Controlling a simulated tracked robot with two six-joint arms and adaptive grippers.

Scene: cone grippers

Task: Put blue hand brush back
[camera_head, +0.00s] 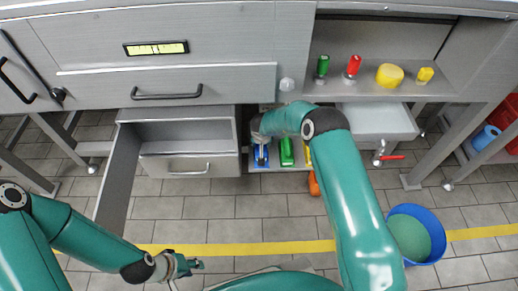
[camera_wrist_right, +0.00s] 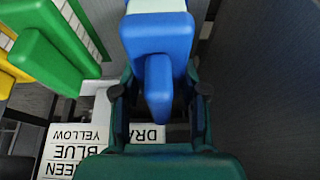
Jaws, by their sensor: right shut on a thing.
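The blue hand brush (camera_wrist_right: 158,50) is between the two fingers of my right gripper (camera_wrist_right: 158,100), which is shut on it. In the head view the blue brush (camera_head: 261,157) shows just below the right gripper (camera_head: 259,138), at the left end of a row of brushes under the bench. A green brush (camera_head: 286,152) stands to its right, and it also fills the upper left of the wrist view (camera_wrist_right: 58,50). My left gripper (camera_head: 188,266) is low in the head view, away from the brushes, and its opening is unclear.
A yellow brush (camera_head: 307,153) is beyond the green one, partly hidden by my right arm. White labels (camera_wrist_right: 72,152) lie below the brushes. An open drawer (camera_head: 188,131) is to the left. A blue tub (camera_head: 440,231) stands on the floor. Several coloured items stand on the shelf (camera_head: 440,60).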

